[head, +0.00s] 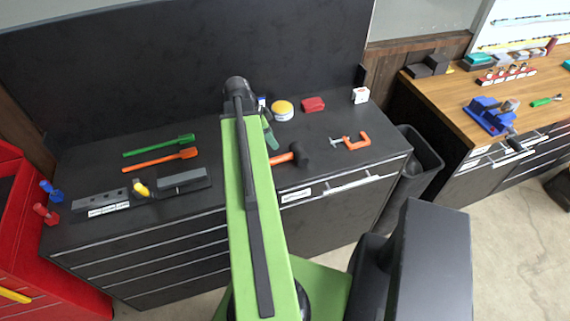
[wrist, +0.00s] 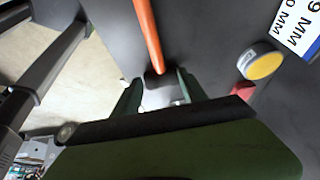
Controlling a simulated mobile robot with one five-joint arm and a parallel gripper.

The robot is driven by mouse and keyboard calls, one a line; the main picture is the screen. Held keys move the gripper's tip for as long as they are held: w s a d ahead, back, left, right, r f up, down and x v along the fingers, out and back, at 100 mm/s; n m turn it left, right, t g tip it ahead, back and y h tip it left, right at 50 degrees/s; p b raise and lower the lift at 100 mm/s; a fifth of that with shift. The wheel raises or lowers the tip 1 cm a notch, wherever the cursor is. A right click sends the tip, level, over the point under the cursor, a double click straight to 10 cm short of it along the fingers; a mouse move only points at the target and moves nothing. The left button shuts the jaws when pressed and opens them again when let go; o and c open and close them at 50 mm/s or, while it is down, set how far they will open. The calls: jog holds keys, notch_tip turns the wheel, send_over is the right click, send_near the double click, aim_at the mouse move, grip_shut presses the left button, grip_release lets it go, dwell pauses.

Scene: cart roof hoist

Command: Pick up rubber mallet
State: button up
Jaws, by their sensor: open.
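The rubber mallet has a black head (head: 301,153) and an orange handle (head: 283,158). It lies on the black workbench top near the front edge, partly hidden behind my arm. In the wrist view the orange handle (wrist: 148,30) runs down from the top edge to the dark head (wrist: 159,79). My gripper (wrist: 159,88) is open, with one green finger on each side of the head's near area. I cannot tell whether the fingers touch it. In the head view my gripper (head: 270,136) shows only in part beside my arm, just behind the mallet.
On the black bench (head: 330,170), an orange clamp (head: 357,141) lies right of the mallet. A yellow round tin (head: 282,108), a red object (head: 313,104) and a white box (head: 361,95) stand behind. Green (head: 150,147) and orange (head: 155,161) tools lie left. A dark bin (head: 420,160) stands right.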

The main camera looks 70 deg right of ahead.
jog(key=b, duration=0.5)
send_over(283, 156)
jog(key=w, duration=0.2)
jog(key=f, duration=0.4)
jog(key=a+f, duration=0.1)
jog(key=f, duration=0.1)
jog(key=shift+f, duration=0.2)
jog(key=shift+s+d+f, duration=0.1)
jog(key=shift+d+f, duration=0.05)
jog(key=shift+f, duration=0.05)
jog(key=shift+r, duration=0.1)
jog(key=b+x, duration=0.4)
jog(key=x, duration=0.1)
jog(key=shift+s+b, duration=0.15)
jog(key=shift+b, duration=0.25)
grip_shut()
